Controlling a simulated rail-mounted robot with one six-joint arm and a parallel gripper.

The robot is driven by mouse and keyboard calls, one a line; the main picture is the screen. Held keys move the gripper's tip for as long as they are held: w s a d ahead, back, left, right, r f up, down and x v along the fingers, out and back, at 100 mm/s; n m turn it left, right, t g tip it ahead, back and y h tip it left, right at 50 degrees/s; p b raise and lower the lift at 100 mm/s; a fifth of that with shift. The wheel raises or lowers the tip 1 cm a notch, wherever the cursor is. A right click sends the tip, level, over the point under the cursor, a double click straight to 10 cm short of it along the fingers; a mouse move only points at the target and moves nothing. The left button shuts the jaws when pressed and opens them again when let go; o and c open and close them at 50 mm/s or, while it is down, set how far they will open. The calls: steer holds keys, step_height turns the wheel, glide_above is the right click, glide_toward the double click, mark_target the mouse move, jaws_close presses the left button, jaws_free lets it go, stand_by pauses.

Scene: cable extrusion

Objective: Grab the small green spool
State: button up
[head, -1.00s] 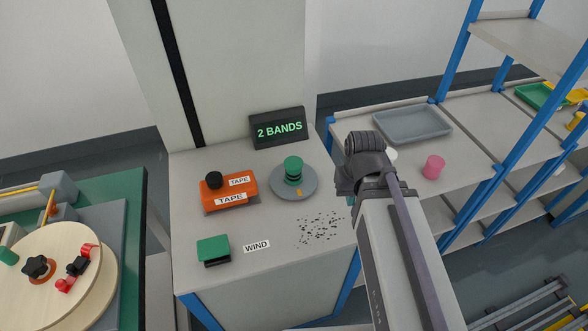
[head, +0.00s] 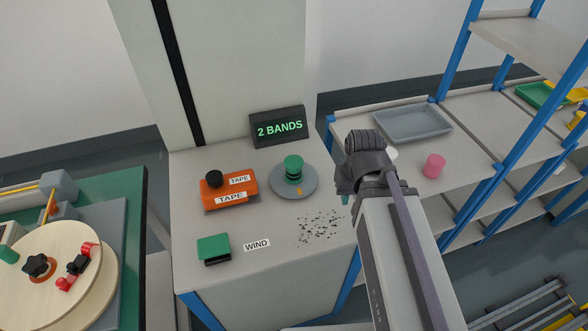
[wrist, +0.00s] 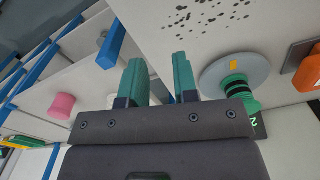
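The small green spool (head: 293,166) stands upright on a round grey disc (head: 279,189) on the bench, with dark bands around its middle. In the wrist view the spool (wrist: 239,93) is right of my gripper (wrist: 158,60), apart from it. My gripper's two teal fingers are spread with nothing between them. In the head view my wrist and arm hide most of the gripper, right of the disc; only a bit of teal shows.
An orange tape unit (head: 222,193) with a black knob stands left of the disc. A "2 BANDS" sign (head: 279,128) is behind it. A green WIND button (head: 213,247) is in front. A pink spool (head: 434,165) and grey tray (head: 411,124) are on the right shelf.

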steer(key=o, duration=0.9)
step_height(320, 180, up, 4)
steer(key=m+p, duration=0.4)
steer(key=m, duration=0.4)
glide_above(295, 163)
steer(key=shift+s+d+r, duration=0.15)
steer(key=shift+s, duration=0.3)
steer(key=m, duration=0.1)
steer(key=w+m, duration=0.1)
steer(key=m, duration=0.2)
steer(key=shift+w+a, duration=0.3)
steer(key=m, duration=0.2)
steer(key=shift+w+m, duration=0.15)
steer(key=shift+m, duration=1.15)
step_height(295, 163, down, 12)
steer(key=b, duration=1.1)
steer(key=shift+d+r, duration=0.1)
steer(key=shift+r, duration=0.4)
steer(key=shift+c, duration=0.3)
